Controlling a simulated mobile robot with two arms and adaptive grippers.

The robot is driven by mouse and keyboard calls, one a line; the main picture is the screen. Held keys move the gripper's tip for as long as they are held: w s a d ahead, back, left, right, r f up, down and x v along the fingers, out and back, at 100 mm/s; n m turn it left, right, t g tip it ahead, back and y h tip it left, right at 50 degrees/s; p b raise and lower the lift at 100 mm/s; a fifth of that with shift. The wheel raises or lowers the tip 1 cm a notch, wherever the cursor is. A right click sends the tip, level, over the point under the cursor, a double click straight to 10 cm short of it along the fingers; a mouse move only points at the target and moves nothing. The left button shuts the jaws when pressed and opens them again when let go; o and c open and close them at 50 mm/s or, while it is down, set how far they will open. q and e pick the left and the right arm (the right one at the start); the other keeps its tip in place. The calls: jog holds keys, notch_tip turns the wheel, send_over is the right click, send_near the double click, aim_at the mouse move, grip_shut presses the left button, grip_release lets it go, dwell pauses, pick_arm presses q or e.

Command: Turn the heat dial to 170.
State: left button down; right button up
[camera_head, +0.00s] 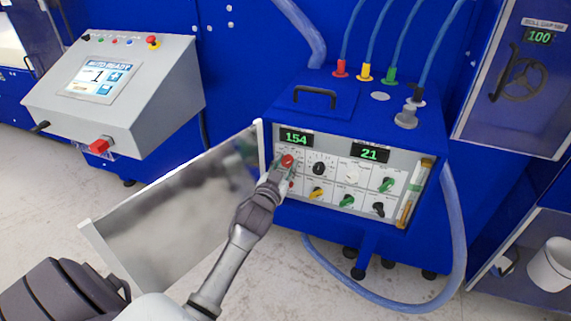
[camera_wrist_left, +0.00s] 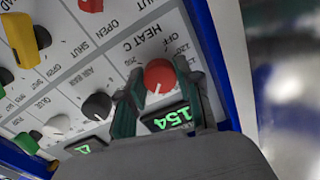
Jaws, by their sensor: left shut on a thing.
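The red heat dial (camera_head: 287,160) is at the upper left of the blue machine's panel, under a green display (camera_head: 296,138) that reads 154. In the left wrist view the dial (camera_wrist_left: 159,76) shows next to the upside-down label HEAT C. My left gripper (camera_head: 282,170) is at the dial, with its fingers (camera_wrist_left: 160,92) on either side of it, shut on it. The fingers and hand hide part of the dial's scale. My right gripper is in neither view.
A second display (camera_head: 370,153) reads 21. A black knob (camera_head: 319,168) sits close right of the dial, with several coloured knobs beyond and below. An open panel door (camera_head: 170,215) stands left of my forearm. A blue hose (camera_head: 455,240) loops at the right.

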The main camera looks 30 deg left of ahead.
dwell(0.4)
pick_arm(q)
jog(key=c, duration=0.8)
grip_release()
jog(key=shift+o, duration=0.2)
jog(key=shift+s, duration=0.1)
jog(key=v, duration=1.2)
jog(key=shift+f, duration=0.15)
